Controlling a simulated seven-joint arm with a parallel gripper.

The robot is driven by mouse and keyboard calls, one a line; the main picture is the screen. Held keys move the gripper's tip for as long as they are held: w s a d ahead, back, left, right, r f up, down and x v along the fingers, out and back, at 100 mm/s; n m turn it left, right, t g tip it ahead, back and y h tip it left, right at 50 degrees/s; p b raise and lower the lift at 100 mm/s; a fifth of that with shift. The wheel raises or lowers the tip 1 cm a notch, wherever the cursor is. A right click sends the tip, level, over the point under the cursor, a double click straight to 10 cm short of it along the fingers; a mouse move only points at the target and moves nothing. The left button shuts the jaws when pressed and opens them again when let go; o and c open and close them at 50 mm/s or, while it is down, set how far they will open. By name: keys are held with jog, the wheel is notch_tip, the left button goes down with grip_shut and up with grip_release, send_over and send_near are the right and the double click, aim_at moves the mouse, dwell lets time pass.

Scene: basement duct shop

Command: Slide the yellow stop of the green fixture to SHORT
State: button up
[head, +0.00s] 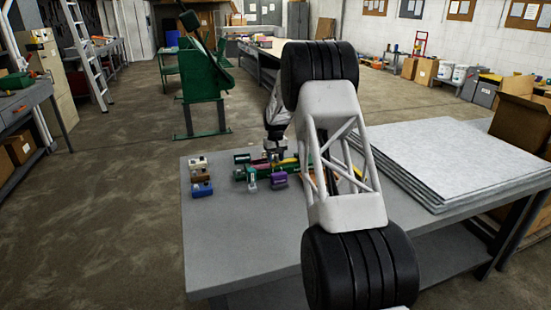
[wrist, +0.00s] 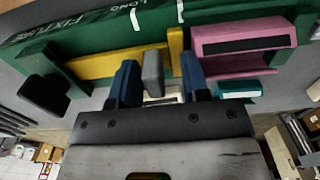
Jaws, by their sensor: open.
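The green fixture (wrist: 265,20) fills the upper part of the wrist view, with the words FIXTURE and LONG on it; I cannot read SHORT. A yellow bar (wrist: 110,65), which looks like the stop, lies along the fixture. My gripper (wrist: 160,82) is open, its two blue fingers pointing at the yellow part. A grey upright block (wrist: 153,72) stands between the fingers; I cannot tell whether they touch it. A pink slotted block (wrist: 240,38) sits right of the fingers. In the head view my arm partly hides the fixture (head: 243,174) on the table.
The grey table (head: 235,245) has clear room in front of the fixture. White, brown and blue blocks (head: 202,189) stand left of it, and a purple block (head: 278,181) is at its front. A stack of pale sheets (head: 450,160) lies on the right.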

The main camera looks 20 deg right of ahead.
jog(key=shift+r, duration=0.2)
jog(key=shift+r, duration=3.75)
